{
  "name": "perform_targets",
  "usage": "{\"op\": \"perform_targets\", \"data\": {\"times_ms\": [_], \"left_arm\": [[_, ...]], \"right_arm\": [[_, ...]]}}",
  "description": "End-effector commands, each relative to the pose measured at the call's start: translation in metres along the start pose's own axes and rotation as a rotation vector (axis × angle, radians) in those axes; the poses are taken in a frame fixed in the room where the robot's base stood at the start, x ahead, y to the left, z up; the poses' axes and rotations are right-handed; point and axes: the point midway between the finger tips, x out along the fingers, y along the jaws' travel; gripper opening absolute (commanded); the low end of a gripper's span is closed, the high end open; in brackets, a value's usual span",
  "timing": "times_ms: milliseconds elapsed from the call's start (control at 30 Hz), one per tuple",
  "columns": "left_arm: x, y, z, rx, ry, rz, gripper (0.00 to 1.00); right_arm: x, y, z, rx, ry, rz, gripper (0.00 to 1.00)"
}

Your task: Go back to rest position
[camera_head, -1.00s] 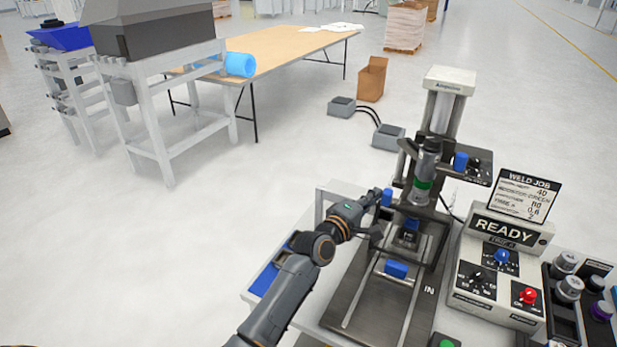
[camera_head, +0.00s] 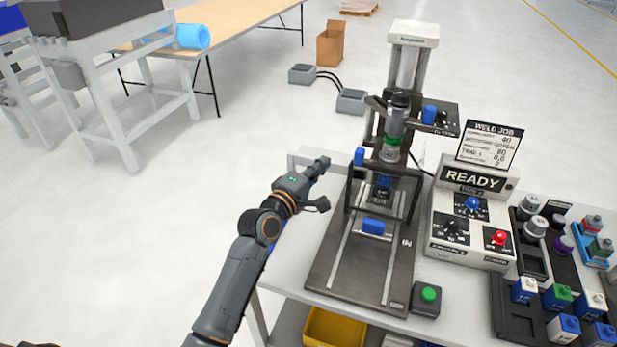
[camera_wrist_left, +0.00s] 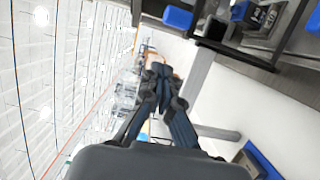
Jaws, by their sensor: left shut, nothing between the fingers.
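My left gripper (camera_head: 318,172) is shut and empty. It reaches in from the left over the left edge of the white workbench (camera_head: 281,264), beside the welding machine (camera_head: 392,137). A gap lies between its fingers and the blue handle (camera_head: 359,156) on the machine's dark frame. In the left wrist view the dark fingers (camera_wrist_left: 160,82) are together with nothing between them. A small dark part (camera_head: 383,188) sits in the machine under the welding head. My right gripper is not in view.
The control box (camera_head: 471,213) reads READY, with a WELD JOB sign (camera_head: 490,144) above. Black trays with several coloured parts (camera_head: 527,290) stand at the right. A green button box (camera_head: 427,297) is at the front, a yellow bin (camera_head: 335,328) below.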

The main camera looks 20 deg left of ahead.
Motion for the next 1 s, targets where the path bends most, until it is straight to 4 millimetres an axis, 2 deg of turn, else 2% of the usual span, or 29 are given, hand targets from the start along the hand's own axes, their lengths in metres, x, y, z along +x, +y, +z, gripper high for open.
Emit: {"op": "perform_targets", "data": {"times_ms": [100,200,467,567,633,667,767,833,900,1000], "left_arm": [[-0.02,-0.002,-0.001,0.002,0.003,-0.001,0.0],[-0.032,-0.002,-0.001,0.002,0.002,0.0,0.0],[-0.044,-0.001,-0.001,0.004,0.001,-0.002,0.0],[-0.051,-0.012,0.005,0.052,-0.013,-0.042,0.0],[-0.065,-0.032,0.015,0.146,-0.042,-0.114,0.0],[-0.074,-0.044,0.021,0.204,-0.06,-0.157,0.0],[-0.117,-0.091,0.042,0.445,-0.154,-0.338,0.0],[-0.157,-0.123,0.055,0.626,-0.244,-0.476,0.0],[-0.196,-0.147,0.062,0.781,-0.335,-0.595,0.0],[-0.242,-0.169,0.068,0.94,-0.452,-0.723,0.0]], "right_arm": [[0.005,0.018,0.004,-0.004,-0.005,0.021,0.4],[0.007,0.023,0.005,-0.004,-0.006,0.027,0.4],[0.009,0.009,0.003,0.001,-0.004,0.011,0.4],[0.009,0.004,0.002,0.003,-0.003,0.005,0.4],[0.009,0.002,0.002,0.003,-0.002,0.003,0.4],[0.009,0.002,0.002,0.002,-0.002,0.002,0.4],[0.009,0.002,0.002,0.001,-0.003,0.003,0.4],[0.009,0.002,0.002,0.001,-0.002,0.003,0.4],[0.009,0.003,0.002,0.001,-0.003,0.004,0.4],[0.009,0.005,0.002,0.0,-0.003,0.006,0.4]]}}
